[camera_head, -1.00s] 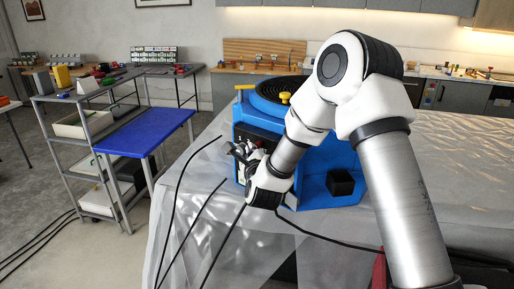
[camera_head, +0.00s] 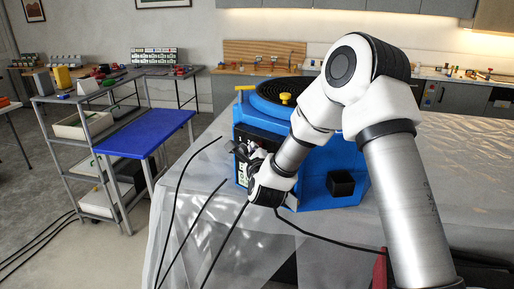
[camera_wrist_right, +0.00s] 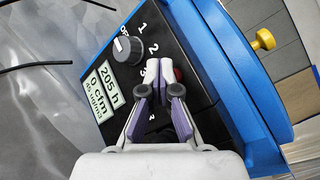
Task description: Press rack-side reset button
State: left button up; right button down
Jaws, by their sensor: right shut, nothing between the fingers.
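The blue machine (camera_head: 318,185) stands on the sheet-covered surface, with a black control panel (camera_wrist_right: 172,35) on its side facing the rack. My right gripper (camera_head: 247,152) is at this panel. In the wrist view my right gripper (camera_wrist_right: 160,70) is shut and empty, its purple fingertips together over the panel. A red button (camera_wrist_right: 178,75) shows just right of the fingertips, partly hidden by them. I cannot tell whether the fingertips touch it or the panel. My left gripper is not in view.
A yellow knob (camera_wrist_right: 263,40) sticks out from the machine. Black cables (camera_head: 178,195) curve between.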

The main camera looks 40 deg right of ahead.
dwell(0.4)
jog(key=shift+s+a+b, duration=0.25)
jog(key=shift+a+b, duration=0.35)
jog(key=shift+a, duration=0.25)
jog(key=a+b, duration=0.1)
jog(key=a, duration=0.1)
jog(key=s+a+b, duration=0.1)
jog(key=a, duration=0.1)
jog(key=shift+s+a, duration=0.15)
jog(key=shift+a, duration=0.25)
dwell(0.4)
